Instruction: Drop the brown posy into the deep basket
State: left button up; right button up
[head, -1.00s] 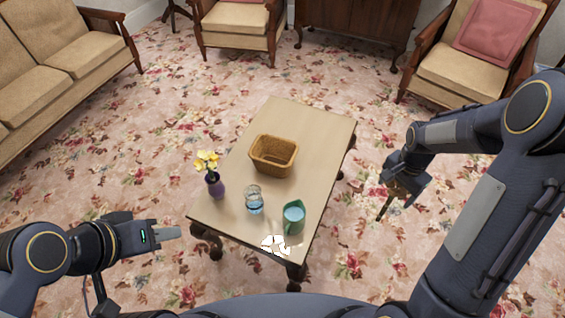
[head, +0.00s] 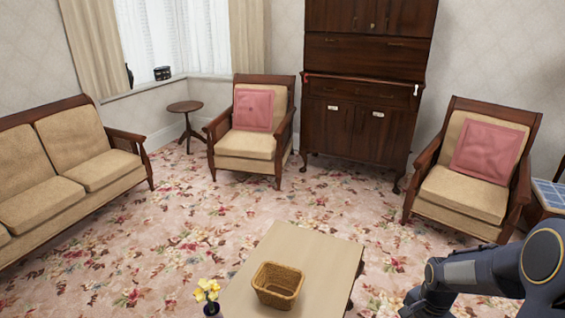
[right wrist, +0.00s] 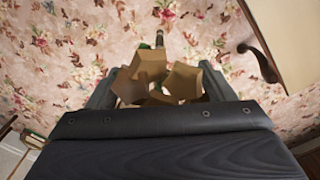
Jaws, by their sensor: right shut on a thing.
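The deep basket (head: 274,299), woven and tan, stands upright on the pale coffee table (head: 322,270) at the bottom of the head view. The brown posy (right wrist: 152,66), with blocky brown petals, is between the fingers of my right gripper (right wrist: 160,90) in the right wrist view. That gripper is shut on it, over the flowered carpet and beside the table. In the head view only my right arm shows at the lower right, and its gripper is out of frame. My left gripper is in neither current view.
A vase of yellow flowers (head: 207,290) stands left of the basket, cut by the frame's bottom. The table's edge and leg (right wrist: 262,62) show at the upper right of the wrist view. Armchairs, a sofa (head: 75,175) and a cabinet (head: 360,110) stand farther back, with open carpet between.

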jog(key=w+a+r+n+p, duration=0.1)
jog(key=a+n, duration=0.5)
jog(key=a, duration=0.1)
jog(key=w+a+r+n+p, duration=0.1)
jog(key=w+a+r+n, duration=0.1)
jog(key=a+n, duration=0.4)
jog(key=shift+a+n+p, duration=0.35)
jog(key=shift+n+p, duration=0.05)
